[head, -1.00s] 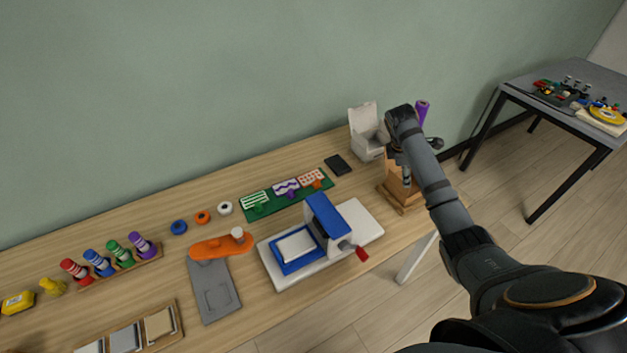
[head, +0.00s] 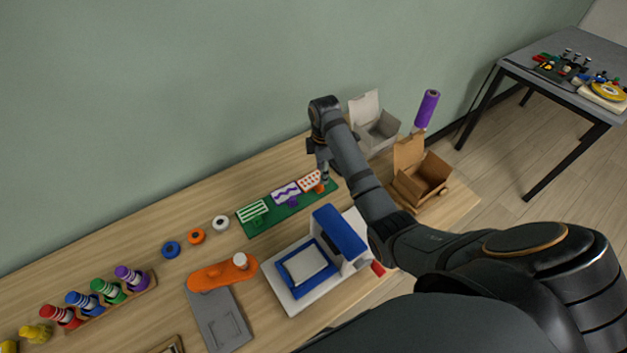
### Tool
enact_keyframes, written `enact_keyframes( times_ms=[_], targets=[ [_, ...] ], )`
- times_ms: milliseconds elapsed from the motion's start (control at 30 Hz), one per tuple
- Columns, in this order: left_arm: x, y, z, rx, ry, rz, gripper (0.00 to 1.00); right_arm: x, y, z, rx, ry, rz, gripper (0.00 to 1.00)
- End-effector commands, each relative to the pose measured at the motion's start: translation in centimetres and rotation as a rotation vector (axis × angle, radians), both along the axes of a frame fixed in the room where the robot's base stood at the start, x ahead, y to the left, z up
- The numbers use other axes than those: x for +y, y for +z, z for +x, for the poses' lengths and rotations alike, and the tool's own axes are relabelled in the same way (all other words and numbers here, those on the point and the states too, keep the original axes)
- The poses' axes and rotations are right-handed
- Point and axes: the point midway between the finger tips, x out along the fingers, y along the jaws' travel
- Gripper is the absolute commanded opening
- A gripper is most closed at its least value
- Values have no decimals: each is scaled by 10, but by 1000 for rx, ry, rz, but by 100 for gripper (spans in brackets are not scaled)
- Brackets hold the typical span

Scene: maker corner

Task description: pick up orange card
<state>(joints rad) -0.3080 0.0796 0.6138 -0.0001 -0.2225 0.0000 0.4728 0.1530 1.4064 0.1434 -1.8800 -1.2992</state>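The orange card (head: 309,181), white with orange dots, stands at the right end of a green mat (head: 269,220), with an orange piece (head: 319,188) at its foot. A purple-waved card (head: 285,193) and a green-striped card (head: 252,211) stand beside it in the row. My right gripper (head: 325,179) points down at the right edge of the orange card. Its fingers are small and dark, so I cannot tell whether they are open or touch the card. My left gripper is not in view.
A blue-and-white press (head: 305,270) stands in front of the mat, under my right forearm. An open cardboard box (head: 420,180), a white box (head: 375,130) and a purple roll (head: 427,108) are at the right. Coloured rolls (head: 171,250) lie left of the mat.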

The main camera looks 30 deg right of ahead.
Motion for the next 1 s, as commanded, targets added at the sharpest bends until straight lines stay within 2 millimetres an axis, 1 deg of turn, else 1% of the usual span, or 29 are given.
enact_keyframes(
  times_ms=[33, 100, 200, 267, 367, 433, 500, 633, 700, 867, 900, 1000],
  targets=[
    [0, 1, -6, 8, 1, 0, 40, 0, -8, 0, 3, 0, 1, 47],
    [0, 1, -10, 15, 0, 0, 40, 0, -17, 0, 1, 0, 0, 47],
    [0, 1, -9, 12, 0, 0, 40, 0, -24, 1, -1, 0, 0, 47],
    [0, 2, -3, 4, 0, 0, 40, 0, -25, 1, -2, 0, -1, 47],
    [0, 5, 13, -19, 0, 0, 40, 0, -30, 1, 1, -1, -1, 47],
    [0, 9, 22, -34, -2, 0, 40, 1, -42, 2, 3, -1, 0, 47],
    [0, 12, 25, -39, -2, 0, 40, 1, -54, 3, 3, -1, 0, 47],
    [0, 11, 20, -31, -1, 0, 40, 1, -72, 4, 0, -1, -1, 47],
    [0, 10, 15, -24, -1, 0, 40, 1, -76, 4, -1, 0, -1, 47],
    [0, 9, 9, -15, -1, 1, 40, 1, -77, 4, -2, 0, -2, 47],
    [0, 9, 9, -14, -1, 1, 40, 1, -77, 4, -2, 0, -2, 46],
    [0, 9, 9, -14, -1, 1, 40, 1, -77, 4, -2, 0, -2, 32]
  ],
)
